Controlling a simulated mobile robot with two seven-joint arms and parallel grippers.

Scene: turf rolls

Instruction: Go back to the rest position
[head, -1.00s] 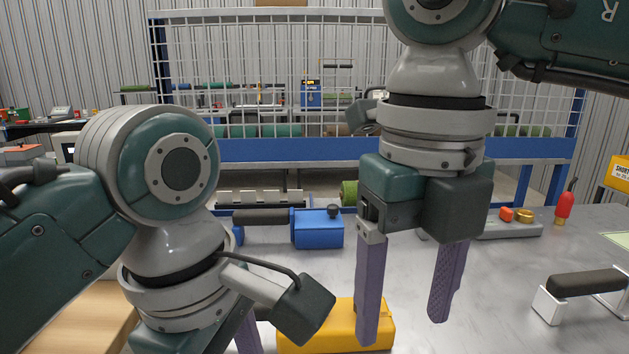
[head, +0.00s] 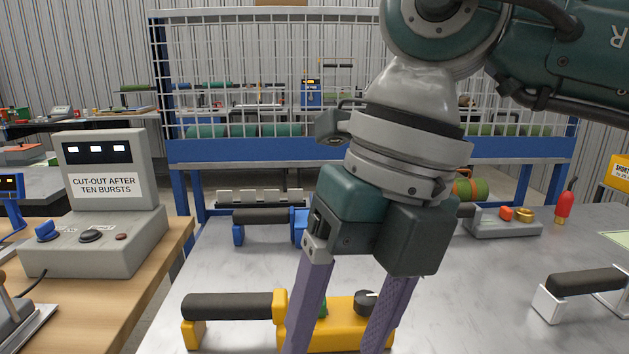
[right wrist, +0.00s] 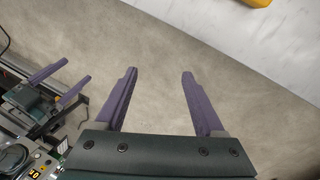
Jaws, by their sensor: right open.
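My right gripper (head: 342,340) hangs over the grey metal table (head: 480,310) in the head view, its purple fingers apart. The fingers stand in front of a yellow tool (head: 340,312) with a black handle (head: 228,307) and hide part of it. In the right wrist view the same gripper (right wrist: 158,76) is open, with only bare floor between its fingers. My left gripper (right wrist: 77,69) shows at the left of that view, its two purple fingers apart and empty. The left arm is out of the head view.
A grey control box (head: 92,240) labelled "CUT-OUT AFTER TEN BURSTS" stands on a wooden bench at left. A blue tool (head: 299,228) lies behind the yellow one. A white-ended handle (head: 585,283) and a red bottle (head: 564,209) are at right. A mesh guard (head: 330,60) stands behind.

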